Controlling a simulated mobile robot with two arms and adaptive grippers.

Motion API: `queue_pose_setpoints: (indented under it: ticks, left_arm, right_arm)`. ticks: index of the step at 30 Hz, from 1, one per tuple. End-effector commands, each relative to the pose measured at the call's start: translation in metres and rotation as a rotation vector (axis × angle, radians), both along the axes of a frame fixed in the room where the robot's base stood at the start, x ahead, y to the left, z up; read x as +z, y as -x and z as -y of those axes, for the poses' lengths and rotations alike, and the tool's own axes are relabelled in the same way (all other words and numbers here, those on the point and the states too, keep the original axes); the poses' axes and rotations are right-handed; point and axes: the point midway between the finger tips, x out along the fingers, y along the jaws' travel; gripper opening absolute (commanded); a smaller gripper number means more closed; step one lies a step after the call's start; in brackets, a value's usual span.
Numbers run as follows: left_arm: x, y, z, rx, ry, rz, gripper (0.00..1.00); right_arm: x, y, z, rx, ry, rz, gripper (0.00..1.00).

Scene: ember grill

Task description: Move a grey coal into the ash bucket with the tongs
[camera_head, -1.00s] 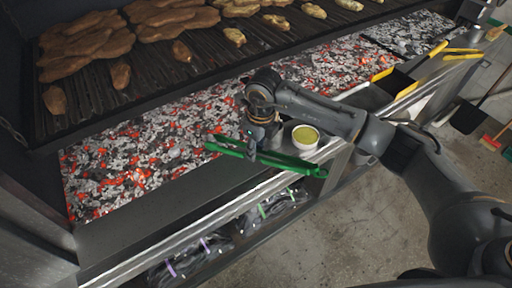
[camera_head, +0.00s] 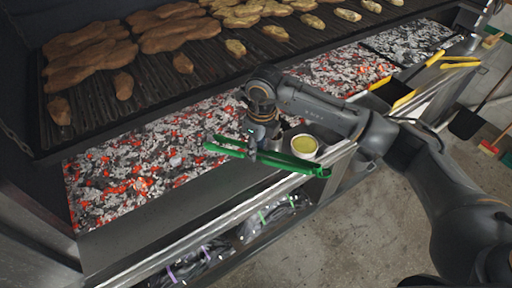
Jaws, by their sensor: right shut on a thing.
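Green tongs (camera_head: 283,161) are held by my right gripper (camera_head: 252,150), which is shut on them. The tongs slant from over the front of the ember bed (camera_head: 130,165) at left toward the counter edge at right, with their tips at the left end and apparently empty. The bed holds many grey and white coals among glowing red ones. One larger light-grey coal (camera_head: 175,160) lies left of the tong tips. I cannot make out an ash bucket. My left gripper is not in view.
A white bowl of yellow-green sauce (camera_head: 304,146) stands close behind the tongs. The grill grate (camera_head: 150,100) with meat hangs above the embers. A black tool with yellow handles (camera_head: 392,92) lies at right. Bagged items (camera_head: 270,212) sit on a shelf below.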

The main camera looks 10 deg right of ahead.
Motion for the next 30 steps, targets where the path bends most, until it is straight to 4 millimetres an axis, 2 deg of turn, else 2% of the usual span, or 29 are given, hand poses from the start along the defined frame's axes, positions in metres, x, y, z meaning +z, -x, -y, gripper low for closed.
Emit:
queue_pose_setpoints:
  ticks: [15, 30]
  left_arm:
    - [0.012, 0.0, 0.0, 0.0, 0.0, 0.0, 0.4]
    - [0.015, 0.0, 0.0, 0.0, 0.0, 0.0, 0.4]
  right_arm:
    - [0.011, 0.038, 0.033, 0.0, 0.001, 0.001, 0.0]
    - [0.02, 0.075, 0.065, -0.001, 0.001, 0.001, 0.0]
